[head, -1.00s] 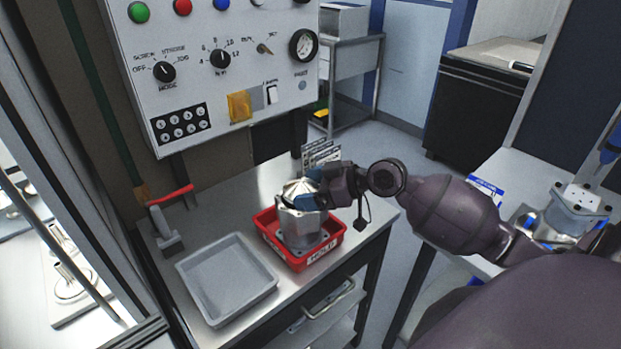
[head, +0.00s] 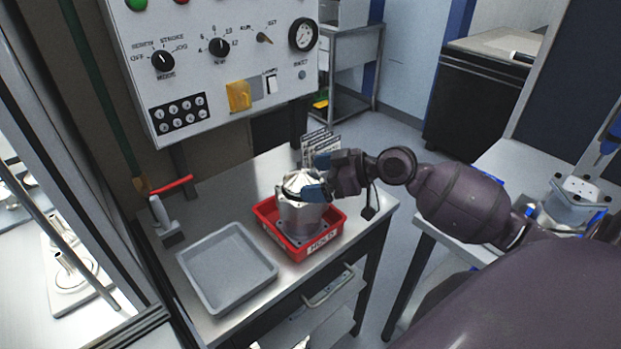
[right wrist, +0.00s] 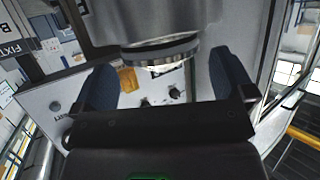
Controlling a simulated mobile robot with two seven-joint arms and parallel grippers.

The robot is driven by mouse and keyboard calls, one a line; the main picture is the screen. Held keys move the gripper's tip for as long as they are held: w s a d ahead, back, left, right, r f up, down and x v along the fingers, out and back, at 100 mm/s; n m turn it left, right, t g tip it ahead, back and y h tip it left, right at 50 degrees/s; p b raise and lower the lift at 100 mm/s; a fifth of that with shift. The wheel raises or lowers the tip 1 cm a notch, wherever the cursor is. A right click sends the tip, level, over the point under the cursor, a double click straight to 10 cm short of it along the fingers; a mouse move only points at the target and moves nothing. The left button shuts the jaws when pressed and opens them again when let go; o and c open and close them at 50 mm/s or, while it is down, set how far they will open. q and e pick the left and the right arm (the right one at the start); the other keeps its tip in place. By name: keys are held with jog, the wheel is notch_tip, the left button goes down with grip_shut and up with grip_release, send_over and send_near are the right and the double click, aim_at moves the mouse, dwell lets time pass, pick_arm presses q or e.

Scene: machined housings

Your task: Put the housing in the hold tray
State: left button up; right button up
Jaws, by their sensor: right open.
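The housing (head: 300,212), a silver machined part with a flanged base, stands upright in the red hold tray (head: 318,250) marked HOLD. My right gripper (head: 318,184) is at the housing's top, with its blue-tipped fingers open. In the right wrist view the open fingers (right wrist: 168,85) show on either side, with the housing's round metal end (right wrist: 160,50) between and beyond them and a gap on each side. The housing's lower edge is partly hidden by the tray wall. My left gripper is not in view.
An empty grey tray (head: 228,268) lies left of the red tray. A red-handled tool (head: 166,212) stands at the bench's back left. The control panel (head: 225,75) rises behind. Another housing-like part (head: 570,205) stands on the right-hand table.

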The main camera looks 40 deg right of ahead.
jog(key=v, duration=1)
jog(key=m+t+h, duration=0.1)
jog(key=m+h, duration=0.4)
jog(key=h, duration=0.1)
send_over(343, 285)
jog(key=d, duration=0.6)
jog(key=f+b, duration=0.1)
jog(key=f, duration=1.9)
jog(key=shift+a, duration=0.2)
jog(key=shift+m+h, duration=0.7)
jog(key=shift+h, duration=0.2)
jog(key=s+a+f, duration=0.1)
jog(key=f, duration=0.1)
jog(key=s+a+f, duration=0.1)
jog(key=a+f, duration=0.1)
jog(key=s+a+f, duration=0.1)
jog(key=a+f, duration=0.1)
jog(key=shift+s+a+f, duration=0.15)
jog(key=shift+f, duration=0.15)
jog(key=s+a+f+h, duration=0.1)
jog(key=s+a+f, duration=0.1)
jog(key=a, duration=0.3)
jog(key=shift+a+f, duration=0.4)
jog(key=shift+f, duration=0.1)
